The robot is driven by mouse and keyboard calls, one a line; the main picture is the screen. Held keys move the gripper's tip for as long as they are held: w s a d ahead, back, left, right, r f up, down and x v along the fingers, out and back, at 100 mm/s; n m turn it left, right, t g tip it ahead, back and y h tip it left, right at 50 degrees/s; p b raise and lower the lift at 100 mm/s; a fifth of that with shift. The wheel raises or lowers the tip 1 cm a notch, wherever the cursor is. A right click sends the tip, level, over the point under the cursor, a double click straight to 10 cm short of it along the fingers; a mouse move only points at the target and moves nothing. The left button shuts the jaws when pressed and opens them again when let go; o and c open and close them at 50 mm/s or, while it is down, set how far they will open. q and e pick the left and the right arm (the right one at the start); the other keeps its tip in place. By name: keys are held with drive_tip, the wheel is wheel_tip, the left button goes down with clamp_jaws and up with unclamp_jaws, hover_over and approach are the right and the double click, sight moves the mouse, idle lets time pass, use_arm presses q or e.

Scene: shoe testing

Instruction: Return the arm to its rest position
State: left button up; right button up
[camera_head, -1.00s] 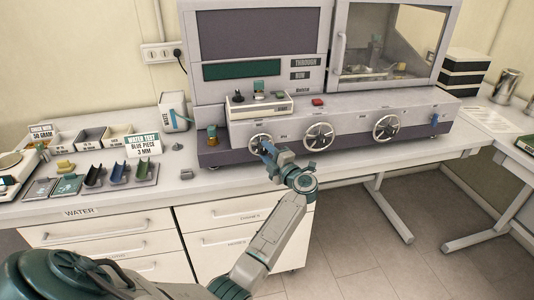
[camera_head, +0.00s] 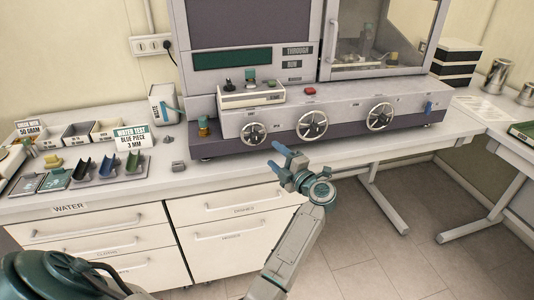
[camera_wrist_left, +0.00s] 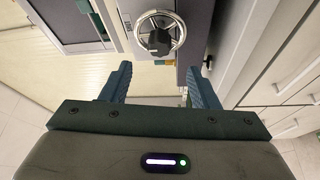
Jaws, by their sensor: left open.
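My left gripper (camera_head: 280,158) is in front of the testing machine (camera_head: 290,118), near the front edge of the bench. Its two blue fingers stand apart with nothing between them. In the left wrist view the fingers of my left gripper (camera_wrist_left: 160,85) are also spread and empty. A chrome handwheel (camera_wrist_left: 158,36) lies beyond the fingertips there, apart from them. In the head view three handwheels line the machine front: the left one (camera_head: 253,133), the middle one (camera_head: 312,125) and the right one (camera_head: 380,116). My right gripper is not in view.
Small trays and coloured shoe-shaped pieces (camera_head: 108,166) lie on the bench at left, beside a water test sign (camera_head: 132,137). White drawers (camera_head: 240,238) are below the bench edge. The floor (camera_head: 380,260) at right is open, with metal table legs (camera_head: 385,200).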

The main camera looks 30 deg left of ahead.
use_arm(q)
drive_tip(key=shift+v, duration=0.95)
drive_tip(key=d+f+m+t+h, duration=0.25)
drive_tip(key=f+m+t, duration=0.25)
drive_tip(key=f+m, duration=0.45)
drive_tip(key=d+f+m+t+h, duration=0.2)
drive_tip(key=f+m+t+h, duration=0.3)
drive_tip(key=f, duration=0.8)
drive_tip(key=s+d+f+m+g+h, duration=0.15)
drive_tip(key=s+f+m+h, duration=0.35)
drive_tip(key=f, duration=0.6)
drive_tip(key=s+d+f+m+g+h, duration=0.15)
drive_tip(key=s+f+m, duration=0.35)
drive_tip(key=s+f, duration=0.5)
drive_tip(key=s+a+f+m+g+h, duration=0.15)
drive_tip(key=s+f+g, duration=0.25)
drive_tip(key=s+f, duration=0.9)
drive_tip(key=s+f+m+g+h, duration=0.25)
drive_tip(key=s+f+g, duration=0.25)
drive_tip(key=s+f, duration=0.75)
drive_tip(key=s+a+r+m+g+y, duration=0.1)
drive_tip(key=s+a+m+g, duration=0.1)
drive_tip(key=s, duration=1.4)
drive_tip(key=shift+s+a+g, duration=0.3)
drive_tip(key=shift+s+g, duration=0.1)
drive_tip(key=shift+g, duration=0.2)
